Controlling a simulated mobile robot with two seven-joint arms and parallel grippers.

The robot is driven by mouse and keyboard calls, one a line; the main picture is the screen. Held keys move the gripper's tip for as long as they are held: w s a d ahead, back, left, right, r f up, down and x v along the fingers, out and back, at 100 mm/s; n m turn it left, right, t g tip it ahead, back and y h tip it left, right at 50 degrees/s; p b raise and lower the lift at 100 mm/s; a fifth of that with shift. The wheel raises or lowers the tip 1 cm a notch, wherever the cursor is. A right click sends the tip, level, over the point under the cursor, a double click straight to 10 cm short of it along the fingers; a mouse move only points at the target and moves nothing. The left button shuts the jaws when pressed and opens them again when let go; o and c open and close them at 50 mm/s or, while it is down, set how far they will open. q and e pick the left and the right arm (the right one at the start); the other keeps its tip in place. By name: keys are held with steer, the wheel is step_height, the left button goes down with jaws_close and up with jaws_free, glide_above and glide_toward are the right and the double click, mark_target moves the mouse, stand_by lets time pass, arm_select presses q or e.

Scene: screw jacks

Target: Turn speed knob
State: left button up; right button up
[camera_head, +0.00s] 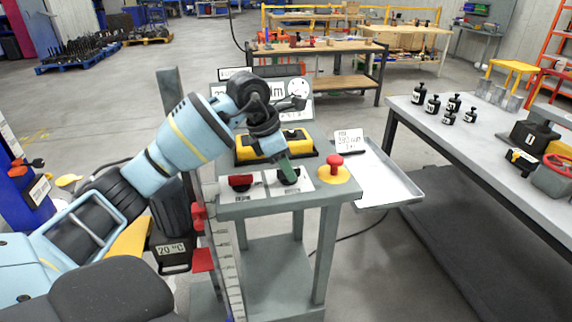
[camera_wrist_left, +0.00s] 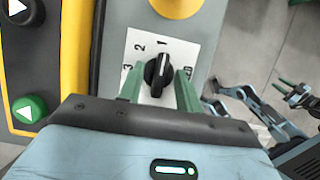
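The black speed knob (camera_wrist_left: 157,72) sits on a white plate (camera_wrist_left: 141,50) marked 1, 2 and 3 in the left wrist view. Its white line points to the 1. My left gripper (camera_wrist_left: 159,84) reaches over it, with one green finger on each side of the knob and some space beside it; contact is not clear. In the head view my left gripper (camera_head: 288,172) points down at the control panel (camera_head: 262,208) and mostly hides the knob. Part of another blue arm with small green tips (camera_wrist_left: 293,87), probably my right one, shows at the right edge of the left wrist view.
A red knob (camera_head: 240,181) is left of the gripper on the panel, and a red mushroom button (camera_head: 335,163) on yellow is to its right. A yellow and black box (camera_head: 262,150) stands behind. A grey tray (camera_head: 385,185) adjoins the panel's right side.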

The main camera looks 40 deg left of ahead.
arm_select(q)
steer(key=c, duration=0.7)
jaws_close()
